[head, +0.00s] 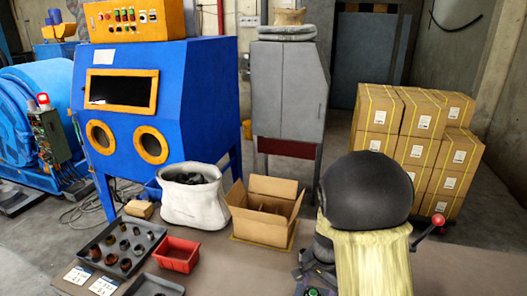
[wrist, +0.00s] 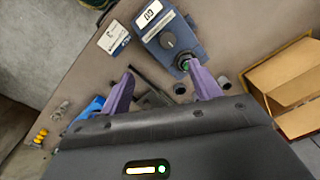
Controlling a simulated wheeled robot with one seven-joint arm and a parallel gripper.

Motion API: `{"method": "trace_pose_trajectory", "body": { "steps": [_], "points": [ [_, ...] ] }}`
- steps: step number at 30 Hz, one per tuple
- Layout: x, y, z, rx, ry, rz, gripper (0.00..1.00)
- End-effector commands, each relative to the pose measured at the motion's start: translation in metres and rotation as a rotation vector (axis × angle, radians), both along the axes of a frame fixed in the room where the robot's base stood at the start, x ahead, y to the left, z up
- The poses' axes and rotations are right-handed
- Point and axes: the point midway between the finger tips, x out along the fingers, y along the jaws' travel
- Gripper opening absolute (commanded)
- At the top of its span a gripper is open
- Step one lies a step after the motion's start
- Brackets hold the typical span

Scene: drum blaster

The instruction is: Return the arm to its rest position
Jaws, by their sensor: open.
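My gripper (wrist: 160,69) shows in the wrist view with its two purple fingers spread wide apart. Nothing is between the fingers. It is over a brown work surface (wrist: 75,88), with a blue-grey box with a dial (wrist: 167,38) just beyond the fingertips. A green button on that box is close to the right finger in the picture; I cannot tell the height gap. In the head view I cannot make out the gripper. A large black dome over a pale yellow, fibrous block fills the lower right there; I cannot tell whether it is part of my arm.
A grey tray of small parts (head: 81,251), a red bin (head: 176,254), a white sack (head: 194,211) and an open cardboard box (head: 283,189) stand left of the dome. A blue blasting cabinet (head: 200,100) is behind. Stacked cartons (head: 413,150) stand at back right.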

Motion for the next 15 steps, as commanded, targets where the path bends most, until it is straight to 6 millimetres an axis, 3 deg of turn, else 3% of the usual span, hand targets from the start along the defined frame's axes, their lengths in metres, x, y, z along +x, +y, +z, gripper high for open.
{"method": "trace_pose_trajectory", "body": {
  "steps": [6, 12, 15],
  "points": [
    [-0.054, 0.002, 0.039, -0.018, -0.092, 0.359, 0.63],
    [-0.099, 0.003, 0.060, -0.090, -0.170, 0.676, 0.63],
    [-0.112, 0.002, 0.065, -0.118, -0.188, 0.766, 0.63]
  ]
}}
